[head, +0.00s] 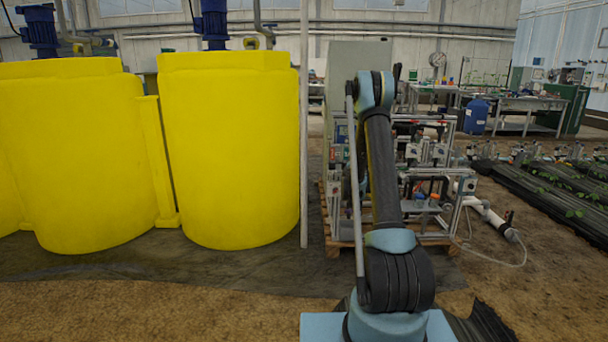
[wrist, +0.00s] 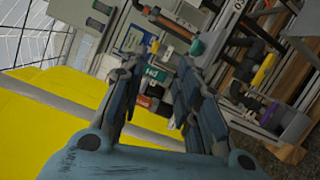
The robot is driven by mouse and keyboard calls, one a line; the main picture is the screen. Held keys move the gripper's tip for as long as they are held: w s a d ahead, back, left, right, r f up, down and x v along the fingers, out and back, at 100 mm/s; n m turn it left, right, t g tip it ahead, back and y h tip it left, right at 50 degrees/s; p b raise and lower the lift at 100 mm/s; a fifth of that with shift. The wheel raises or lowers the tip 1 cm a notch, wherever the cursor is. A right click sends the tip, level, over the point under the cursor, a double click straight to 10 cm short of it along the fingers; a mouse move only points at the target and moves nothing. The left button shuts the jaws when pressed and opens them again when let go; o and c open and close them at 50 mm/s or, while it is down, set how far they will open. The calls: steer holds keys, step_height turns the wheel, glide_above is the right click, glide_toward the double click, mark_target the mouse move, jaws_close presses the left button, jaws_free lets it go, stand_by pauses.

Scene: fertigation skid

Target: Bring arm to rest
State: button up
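My gripper (wrist: 172,62) shows in the wrist view with its two dark fingers apart and nothing between them. It points toward the fertigation skid (wrist: 165,105), whose pipes, boxes and labels fill the space beyond the fingers, tilted in the picture. No contact with the skid is visible. In the head view my arm (head: 385,190) rises from the bottom, bent at a high elbow (head: 375,90). It stands in front of the skid (head: 435,175) and covers part of it. My gripper is hidden in the head view.
Large yellow tanks (head: 228,150) stand to the left, beside a thin upright pole (head: 304,130). The skid sits on a wooden pallet (head: 335,243). A white pipe (head: 490,215) with a hose runs out at right. Dark plant beds (head: 550,195) lie farther right. Bare floor (head: 130,310) is open in front.

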steer(key=s+d+r+m+g+h, duration=0.4)
steer(key=s+r+m, duration=0.3)
steer(key=s+r, duration=0.55)
steer(key=s+r+m+g+y, duration=0.15)
steer(key=s+m+g, duration=0.3)
steer(key=s, duration=1.25)
steer(key=s+a+f+m+g+y, duration=0.2)
steer(key=s+a+f, duration=0.2)
steer(key=s, duration=1)
steer(key=s+a+f+m+g+y, duration=0.2)
steer(key=s+f, duration=0.4)
steer(key=s, duration=0.8)
steer(key=s+a+f+m+g+y, duration=0.2)
steer(key=s+a+f, duration=0.3)
steer(key=s, duration=0.9)
steer(key=shift+a+y, duration=0.6)
steer(key=shift+y, duration=0.25)
steer(key=shift+w+g, duration=0.1)
steer(key=shift+g, duration=0.15)
steer(key=shift+w+f, duration=0.15)
steer(key=shift+w, duration=0.3)
